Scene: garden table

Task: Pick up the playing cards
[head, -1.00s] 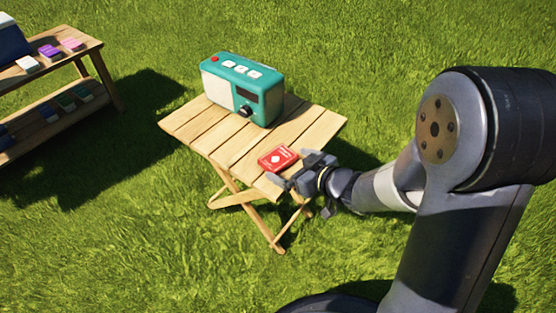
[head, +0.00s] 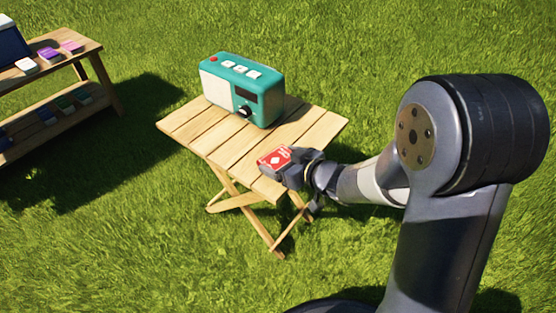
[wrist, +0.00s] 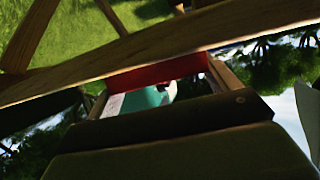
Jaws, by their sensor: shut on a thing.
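The playing cards are a red box with a white diamond mark (head: 273,158), at the near right edge of the small wooden folding table (head: 203,138). My gripper (head: 288,170) reaches in from the right and is shut on the box, hiding its right part. I cannot tell whether the box is clear of the boards. In the wrist view the red box (wrist: 155,74) spans the space in front of my gripper, with a table beam across the picture above it.
A teal and white radio (head: 243,88) stands at the back of the folding table, behind the cards. A wooden shelf (head: 85,45) with several small coloured packs stands at the far left. Grass surrounds both. The table's left boards are bare.

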